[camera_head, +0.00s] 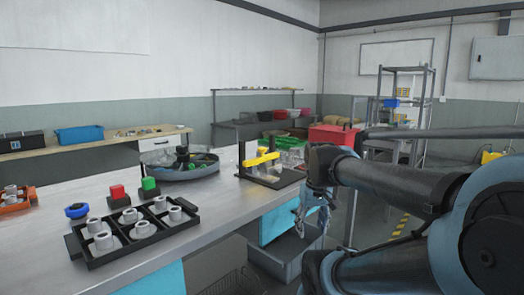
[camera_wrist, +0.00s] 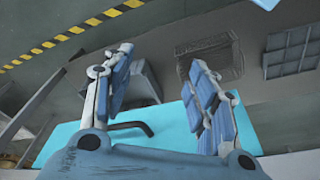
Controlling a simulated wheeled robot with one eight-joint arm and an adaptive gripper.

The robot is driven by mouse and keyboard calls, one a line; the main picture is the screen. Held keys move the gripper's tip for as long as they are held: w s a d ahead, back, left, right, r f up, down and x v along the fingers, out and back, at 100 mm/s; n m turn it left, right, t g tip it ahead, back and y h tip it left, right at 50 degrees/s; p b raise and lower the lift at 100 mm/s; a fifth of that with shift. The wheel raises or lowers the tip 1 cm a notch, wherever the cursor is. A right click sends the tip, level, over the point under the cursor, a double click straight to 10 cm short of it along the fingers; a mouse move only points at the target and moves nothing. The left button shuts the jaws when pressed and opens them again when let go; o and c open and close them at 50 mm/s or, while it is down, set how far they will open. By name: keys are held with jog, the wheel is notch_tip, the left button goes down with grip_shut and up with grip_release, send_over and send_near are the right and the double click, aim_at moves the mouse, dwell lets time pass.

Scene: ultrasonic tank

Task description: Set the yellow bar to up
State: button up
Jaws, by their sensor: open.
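The yellow bar (camera_head: 262,159) is on a black-based fixture (camera_head: 270,178) near the right end of the workbench. It lies nearly level, its right end slightly higher in the picture. A pale upright part shows behind it. My gripper (camera_head: 308,208) hangs to the right of and below the fixture, beyond the bench edge, apart from the bar. In the wrist view my gripper (camera_wrist: 160,72) has its two blue-padded fingers spread wide with nothing between them. The yellow bar is not in the wrist view.
The bench (camera_head: 215,208) bears a black tray (camera_head: 112,262) of grey parts, red (camera_head: 118,196) and green (camera_head: 150,187) blocks, and a round basin (camera_head: 180,170). A cyan panel with a black handle (camera_wrist: 130,127) lies below my gripper in the wrist view. A red bin (camera_head: 333,136) stands behind.

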jog(key=w+a+r+n+g, duration=0.15)
jog(key=w+r+n, duration=0.25)
jog(key=w+r, duration=0.45)
jog(key=w+a+r+n+t, duration=0.1)
jog(key=w+a+r+n, duration=0.35)
jog(key=r, duration=0.75)
notch_tip(320, 180, up, 15)
jog(key=n+g, duration=0.2)
jog(key=n, duration=0.5)
send_over(262, 148)
jog(key=shift+t, duration=0.25)
jog(key=f, duration=1.6)
jog(key=shift+w+f, duration=0.25)
jog(key=shift+w, duration=0.1)
jog(key=shift+c, duration=0.6)
grip_shut()
jog(key=shift+r, duration=3.35)
